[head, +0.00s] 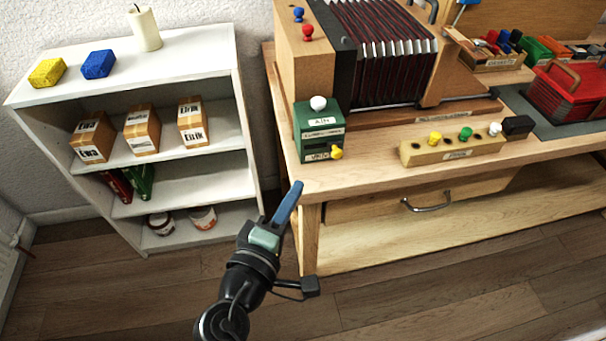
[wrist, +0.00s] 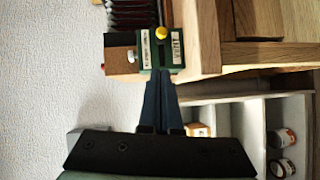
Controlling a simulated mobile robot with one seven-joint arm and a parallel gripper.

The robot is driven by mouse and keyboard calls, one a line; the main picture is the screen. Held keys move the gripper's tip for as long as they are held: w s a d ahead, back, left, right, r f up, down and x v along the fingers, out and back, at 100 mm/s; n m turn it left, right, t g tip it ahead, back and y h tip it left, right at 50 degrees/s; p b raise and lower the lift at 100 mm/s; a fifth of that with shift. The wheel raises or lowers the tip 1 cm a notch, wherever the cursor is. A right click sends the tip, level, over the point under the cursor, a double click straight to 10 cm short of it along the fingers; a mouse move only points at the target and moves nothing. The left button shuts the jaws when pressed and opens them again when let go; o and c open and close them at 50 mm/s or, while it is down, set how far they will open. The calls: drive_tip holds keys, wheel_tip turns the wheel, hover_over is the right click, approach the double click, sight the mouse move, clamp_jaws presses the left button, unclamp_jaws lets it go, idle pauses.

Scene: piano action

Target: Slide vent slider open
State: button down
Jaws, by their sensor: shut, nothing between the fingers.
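A green box (head: 304,121) stands at the left front corner of the wooden workbench. On its front are pale labels and a yellow knob (head: 336,152) at the lower right, which looks like the vent slider's handle. A white knob (head: 318,102) sits on top. In the wrist view the green box (wrist: 176,57) lies just beyond my fingertips, with the yellow knob (wrist: 161,32) past its near face. My gripper (head: 297,184) is shut and empty, its blue fingers pointing up in front of and below the box. The fingertips also show in the wrist view (wrist: 161,78).
An accordion-like bellows (head: 385,55) stands behind the box. A wooden block with coloured pegs (head: 452,150) lies to its right. The bench's drawer handle (head: 427,206) juts out below.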

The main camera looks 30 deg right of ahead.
drive_tip(key=shift+v, duration=1.5)
drive_tip(key=shift+w+a, duration=0.1)
drive_tip(key=shift+a, duration=0.05)
drive_tip(key=w+a+r+m+t+y, duration=0.2)
drive_tip(key=r+t, duration=0.1)
drive_tip(key=r, duration=0.5)
drive_tip(key=w+a+r+m+t+y, duration=0.1)
drive_tip(key=w+a+r+m+t, duration=0.15)
drive_tip(key=r, duration=0.65)
drive_tip(key=w+a+r+m+t+y, duration=0.1)
drive_tip(key=w+a+r+t+y, duration=0.15)
drive_tip(key=r, duration=0.55)
drive_tip(key=s+a+r+m+t+y, duration=0.1)
drive_tip(key=s+a+r+t+y, duration=0.2)
drive_tip(key=r, duration=0.4)
drive_tip(key=s+a+r+t+y, duration=0.15)
drive_tip(key=s+r, duration=0.25)
drive_tip(key=r, duration=0.4)
drive_tip(key=s+a+r+m+t+y, duration=0.1)
drive_tip(key=s+r+t+y, duration=0.1)
drive_tip(key=s+r+t, duration=0.35)
wheel_tip(320, 180, up, 18)
drive_tip(key=w+g+p, duration=0.1)
drive_tip(key=p, duration=1.5)
drive_tip(key=shift+w+a+r+g+y, duration=0.2)
drive_tip(key=shift+w+a+g+y, duration=0.05)
drive_tip(key=shift+w+g+y, duration=0.05)
